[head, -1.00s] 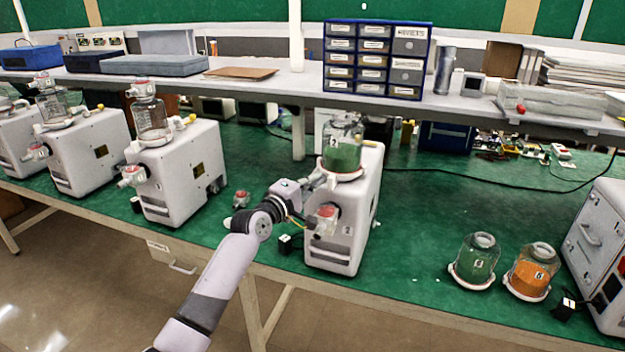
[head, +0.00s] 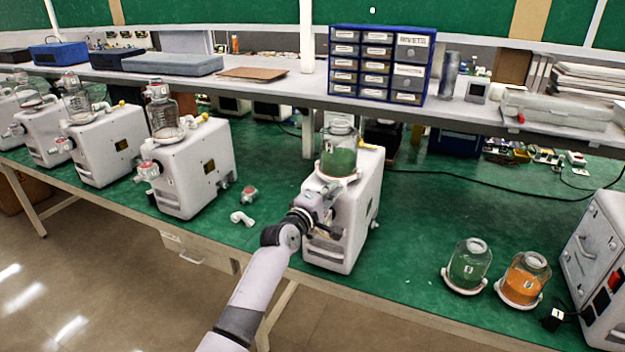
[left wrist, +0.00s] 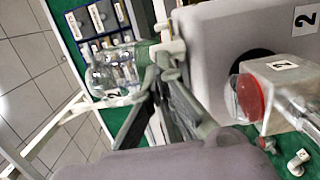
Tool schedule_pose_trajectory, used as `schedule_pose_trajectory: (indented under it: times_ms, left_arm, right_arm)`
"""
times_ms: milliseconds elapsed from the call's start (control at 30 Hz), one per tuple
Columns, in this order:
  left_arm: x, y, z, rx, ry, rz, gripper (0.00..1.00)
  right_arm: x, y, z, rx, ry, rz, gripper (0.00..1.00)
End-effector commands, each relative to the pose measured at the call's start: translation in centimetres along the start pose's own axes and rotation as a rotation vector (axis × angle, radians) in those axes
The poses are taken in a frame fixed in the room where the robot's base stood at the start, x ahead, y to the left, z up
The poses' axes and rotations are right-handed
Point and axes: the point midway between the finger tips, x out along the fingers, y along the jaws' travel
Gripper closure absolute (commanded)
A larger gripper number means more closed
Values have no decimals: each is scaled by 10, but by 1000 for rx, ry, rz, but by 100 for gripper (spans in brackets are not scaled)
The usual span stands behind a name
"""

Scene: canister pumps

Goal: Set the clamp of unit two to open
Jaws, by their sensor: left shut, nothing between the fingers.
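My left gripper (head: 328,192) is at the pump's front, below the jar. In the left wrist view its fingers (left wrist: 163,68) are shut and empty, close to a small white part (left wrist: 170,48) between jar and body. I cannot tell whether they touch it, or whether it is the clamp. A red knob (left wrist: 247,97) on a block marked 2 sits right of the fingers. My right gripper is out of view.
Similar white pumps (head: 190,172) stand to the left. A small red-topped fitting (head: 249,194) and a white elbow piece (head: 242,217) lie on the green bench. A shelf with a blue drawer cabinet (head: 378,65) is behind.

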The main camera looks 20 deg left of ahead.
Motion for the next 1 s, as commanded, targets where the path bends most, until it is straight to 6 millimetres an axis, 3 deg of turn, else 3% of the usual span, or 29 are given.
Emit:
schedule_pose_trajectory:
  times_ms: [500,1000]
  left_arm:
    - [24,0,43,-1,-1,0,100]
    - [35,0,53,1,1,1,100]
  right_arm:
    - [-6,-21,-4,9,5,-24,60]
    - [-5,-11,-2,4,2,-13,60]
